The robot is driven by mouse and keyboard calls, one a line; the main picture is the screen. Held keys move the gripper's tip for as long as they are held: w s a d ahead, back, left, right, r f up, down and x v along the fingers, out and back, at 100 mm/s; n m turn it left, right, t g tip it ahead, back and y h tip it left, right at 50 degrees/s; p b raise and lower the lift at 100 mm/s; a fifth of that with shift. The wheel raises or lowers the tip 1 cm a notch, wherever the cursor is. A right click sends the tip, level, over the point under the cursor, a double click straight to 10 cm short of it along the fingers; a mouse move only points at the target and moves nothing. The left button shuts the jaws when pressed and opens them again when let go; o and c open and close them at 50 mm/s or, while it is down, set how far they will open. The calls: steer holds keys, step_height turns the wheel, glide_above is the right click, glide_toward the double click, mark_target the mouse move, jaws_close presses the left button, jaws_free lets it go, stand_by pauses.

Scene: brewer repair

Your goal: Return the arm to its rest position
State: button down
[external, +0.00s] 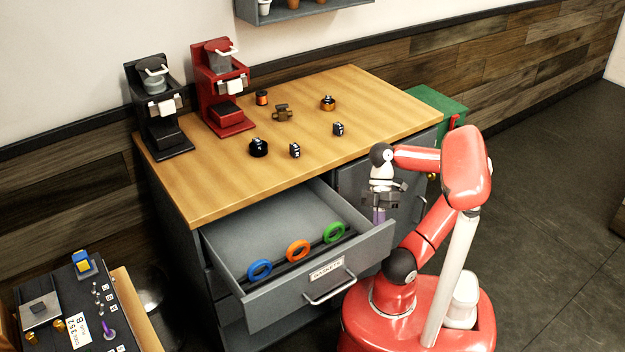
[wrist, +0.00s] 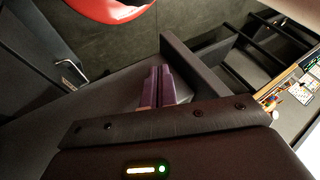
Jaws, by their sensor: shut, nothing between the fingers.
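My gripper (external: 379,216) is at the end of my red arm, pointing down beside the right end of the open drawer's front panel (external: 345,272). Its purple fingers (wrist: 157,88) are pressed together in the wrist view, with nothing between them. My arm is bent, with the elbow raised to the right of the workbench.
The open grey drawer holds a blue ring (external: 259,270), an orange ring (external: 298,250) and a green ring (external: 334,232). The wooden worktop (external: 225,190) carries a black brewer (external: 160,110), a red brewer (external: 222,90) and several small parts. Floor (external: 545,200) at right is clear.

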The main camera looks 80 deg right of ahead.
steer(key=w+d+f+v, duration=0.1)
steer(key=w+v, duration=0.1)
steer(key=v, duration=0.9)
steer(key=a+n, duration=0.1)
steer(key=a, duration=0.3)
steer(key=s+a+r+n+g, duration=0.1)
steer(key=a+n, duration=0.1)
steer(key=a, duration=0.3)
steer(key=a+r+n+g, duration=0.1)
steer(key=a+n, duration=0.1)
steer(key=a, duration=0.2)
steer(key=shift+s+a+r, duration=0.2)
steer(key=shift+s+a, duration=0.15)
steer(key=shift+a, duration=0.05)
steer(key=shift+y, duration=0.8)
steer(key=d, duration=0.4)
steer(key=shift+w+d+r, duration=0.15)
steer(key=shift+w+r, duration=0.1)
steer(key=shift+r, duration=0.1)
steer(key=d+f+m+t+h, duration=0.25)
steer(key=d+m, duration=0.25)
steer(key=d, duration=0.4)
steer(key=x, duration=0.6)
steer(key=shift+w+f+y, duration=0.25)
steer(key=shift+w+y, duration=0.05)
steer(key=shift+y, duration=0.15)
